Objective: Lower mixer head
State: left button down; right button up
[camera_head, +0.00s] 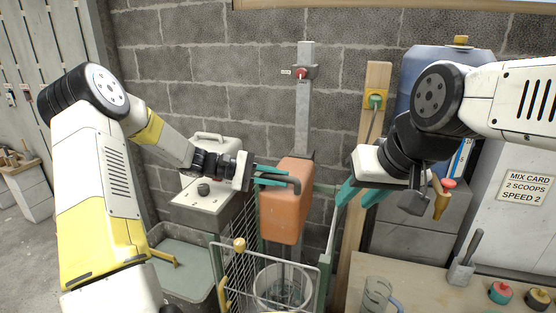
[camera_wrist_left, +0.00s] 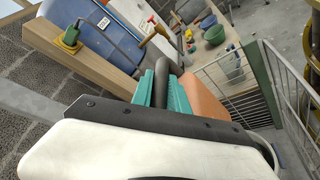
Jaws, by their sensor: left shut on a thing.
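The orange mixer head (camera_head: 285,212) sits on a grey upright post (camera_head: 303,110) against the block wall, above a clear bucket (camera_head: 283,287). A dark handle (camera_head: 293,181) sticks out at its upper part. My left gripper (camera_head: 272,176) is shut on this handle. In the left wrist view the dark handle (camera_wrist_left: 173,67) lies between the teal fingers (camera_wrist_left: 161,88), with the orange head (camera_wrist_left: 205,103) beside them. My right gripper (camera_head: 358,191) is open and empty, to the right of the mixer head and apart from it.
A wire guard (camera_head: 250,262) with a green frame stands around the bucket. A wooden post (camera_head: 352,230) with a green-and-yellow switch (camera_head: 375,100) rises to the right. A bench (camera_head: 430,285) at front right holds a clear jug (camera_head: 376,294). A red button (camera_head: 301,73) is high on the grey post.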

pick_arm(q)
jog(key=shift+f, duration=0.85)
jog(key=c, duration=1.3)
grip_release()
jog(key=shift+r, duration=0.1)
jog(key=shift+r, duration=0.1)
jog(key=shift+r, duration=0.35)
notch_tip(320, 180, up, 3)
jog(key=s+r, duration=0.1)
jog(key=s, duration=1.5)
